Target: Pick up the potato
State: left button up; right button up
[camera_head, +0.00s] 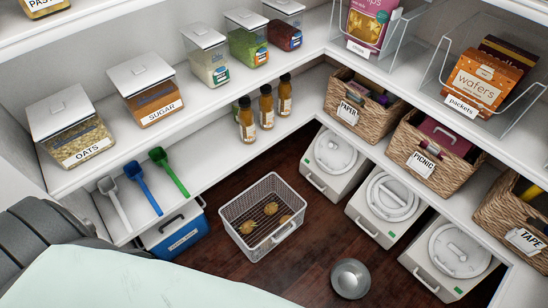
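Several small brown potatoes lie in a white wire basket (262,247) on the dark wood floor, near the middle of the camera_head view. One potato (248,227) is at the basket's left, one (271,208) at its back and one (285,219) to the right. They lie low inside the mesh walls and look apart from each other. Neither of my grippers is in view, so their state does not show.
A metal bowl (350,278) stands on the floor right of the basket. White lidded bins (334,158) line the right; a blue box (178,236) stands left. White shelves above hold jars, scoops (148,186), bottles (266,107) and wicker baskets (365,107). The space above the wire basket is open.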

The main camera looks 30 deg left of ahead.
aim_at(248, 227)
jog(key=k+j+u, duration=0.2)
jog(key=k+j, duration=0.6)
jog(key=z, duration=0.9)
jog(key=i+j+u, duration=0.1)
jog(key=j+u, duration=0.15)
jog(key=u, duration=0.2)
jog(key=i+j+u, duration=0.1)
jog(key=u, duration=0.35)
jog(key=i+j, duration=0.05)
jog(key=j, duration=0.05)
